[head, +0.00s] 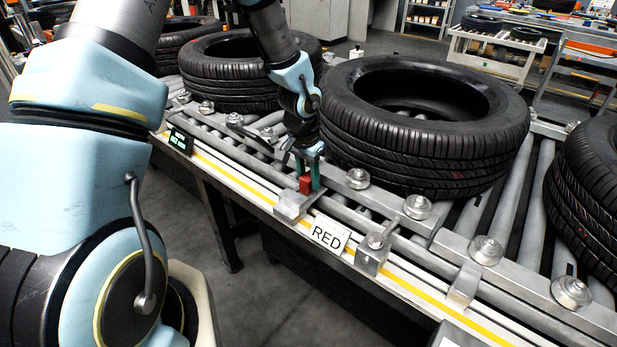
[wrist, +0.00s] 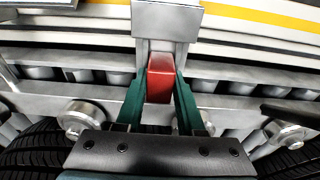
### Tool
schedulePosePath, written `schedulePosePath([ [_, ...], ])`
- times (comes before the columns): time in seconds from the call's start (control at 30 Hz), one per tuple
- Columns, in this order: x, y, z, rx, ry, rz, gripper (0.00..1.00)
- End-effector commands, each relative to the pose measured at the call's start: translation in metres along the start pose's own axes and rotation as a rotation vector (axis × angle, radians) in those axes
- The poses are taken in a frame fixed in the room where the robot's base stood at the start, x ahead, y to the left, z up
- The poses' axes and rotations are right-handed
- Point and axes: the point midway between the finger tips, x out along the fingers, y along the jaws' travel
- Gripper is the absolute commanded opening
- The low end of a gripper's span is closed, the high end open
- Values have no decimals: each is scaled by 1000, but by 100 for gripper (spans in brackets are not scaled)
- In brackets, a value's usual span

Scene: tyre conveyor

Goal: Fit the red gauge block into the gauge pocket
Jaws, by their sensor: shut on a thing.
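The red gauge block (head: 306,185) is a small upright block at the conveyor's near rail, and it also shows in the wrist view (wrist: 160,78). My gripper (head: 308,178) is shut on it, with a green finger on each side, seen also in the wrist view (wrist: 160,85). A grey metal gauge pocket (head: 291,206) is mounted on the rail and shows in the wrist view (wrist: 168,22). The block is at the pocket's edge in both views. I cannot tell whether its lower end is inside the pocket, as its base is hidden.
A white RED label (head: 329,235) is on the rail right of the pocket. A large tyre (head: 425,125) lies on the rollers just behind my gripper. Another tyre (head: 225,80) lies further left. Round guide wheels (head: 417,206) line the rail. A small display (head: 181,140) is at left.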

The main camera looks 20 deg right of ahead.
Motion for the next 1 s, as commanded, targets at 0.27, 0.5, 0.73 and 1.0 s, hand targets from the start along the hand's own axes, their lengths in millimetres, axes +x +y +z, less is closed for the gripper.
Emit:
schedulePosePath([
  [0.27, 2, 0, 0, 0, 0, 0, 61],
  [0.5, 2, 0, 0, 0, 0, 0, 67],
  [0.73, -11, -2, -1, -3, 2, -2, 67],
  [1.0, -66, -2, -1, -3, 5, -3, 67],
])
